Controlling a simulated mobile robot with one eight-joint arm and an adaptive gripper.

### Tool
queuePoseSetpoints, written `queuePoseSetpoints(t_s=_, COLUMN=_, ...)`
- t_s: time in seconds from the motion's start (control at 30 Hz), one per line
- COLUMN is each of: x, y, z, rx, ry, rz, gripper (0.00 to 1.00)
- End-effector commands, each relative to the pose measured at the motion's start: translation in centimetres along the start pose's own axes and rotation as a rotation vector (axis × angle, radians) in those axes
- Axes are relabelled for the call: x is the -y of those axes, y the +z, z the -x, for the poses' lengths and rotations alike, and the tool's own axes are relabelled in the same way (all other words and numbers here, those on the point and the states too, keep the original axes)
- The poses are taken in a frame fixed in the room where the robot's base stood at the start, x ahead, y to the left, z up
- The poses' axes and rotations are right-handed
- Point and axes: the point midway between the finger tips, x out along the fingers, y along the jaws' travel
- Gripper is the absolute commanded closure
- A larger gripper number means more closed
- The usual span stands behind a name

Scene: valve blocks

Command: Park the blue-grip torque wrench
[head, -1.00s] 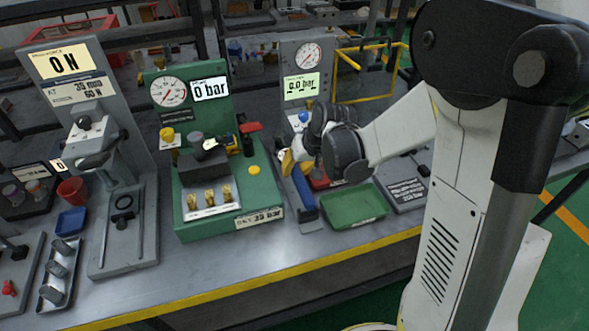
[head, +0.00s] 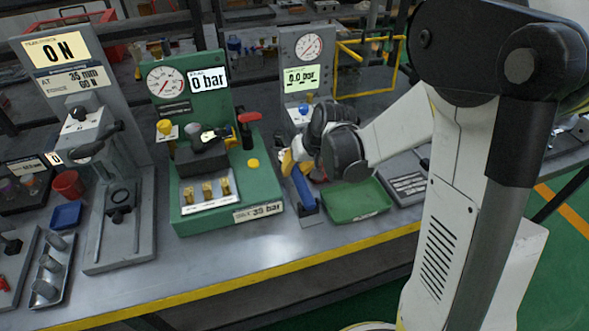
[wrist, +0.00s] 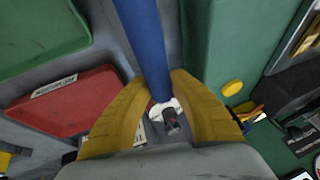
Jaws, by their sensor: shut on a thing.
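The torque wrench's blue grip (wrist: 143,35) runs down the middle of the wrist view, between the yellow fingers of my gripper (wrist: 165,100). The fingers are closed around it. A pale and dark end piece (wrist: 170,120) shows beyond the fingertips. In the head view the blue grip (head: 305,195) slants between the green valve block and a green tray, with my gripper (head: 289,163) at its far end. My wrist hides part of that area. I cannot tell whether the wrench rests on something.
The green block (head: 240,180) stands close on the left in the head view. The green tray (head: 355,201) is on the right. A red box (wrist: 70,100) lies beside the fingers in the wrist view. A grey gauge stand (head: 302,65) rises behind.

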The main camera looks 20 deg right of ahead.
Motion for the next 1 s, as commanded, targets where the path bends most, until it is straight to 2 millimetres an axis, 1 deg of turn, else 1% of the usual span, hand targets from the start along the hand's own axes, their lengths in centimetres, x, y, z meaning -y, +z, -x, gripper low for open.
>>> queuePoseSetpoints(t_s=0.2, x=-0.1, y=0.2, z=-0.5, rx=-0.001, ry=0.0, rz=0.0, gripper=1.0)
queuePoseSetpoints(t_s=0.47, x=-0.1, y=0.2, z=-0.5, rx=0.0, ry=0.0, rz=0.0, gripper=1.0)
queuePoseSetpoints(t_s=0.5, x=-0.1, y=0.2, z=-0.5, rx=-0.001, ry=0.0, rz=0.0, gripper=0.64)
queuePoseSetpoints(t_s=0.53, x=-0.1, y=0.2, z=-0.5, rx=-0.001, ry=0.0, rz=0.0, gripper=0.54)
queuePoseSetpoints(t_s=0.57, x=-0.1, y=0.2, z=-0.5, rx=0.0, ry=0.0, rz=0.0, gripper=0.53)
queuePoseSetpoints(t_s=0.87, x=-0.1, y=0.2, z=-0.4, rx=0.0, ry=0.0, rz=0.0, gripper=0.53)
queuePoseSetpoints(t_s=1.0, x=-0.1, y=0.2, z=0.8, rx=0.0, ry=0.0, rz=-0.001, gripper=0.53)
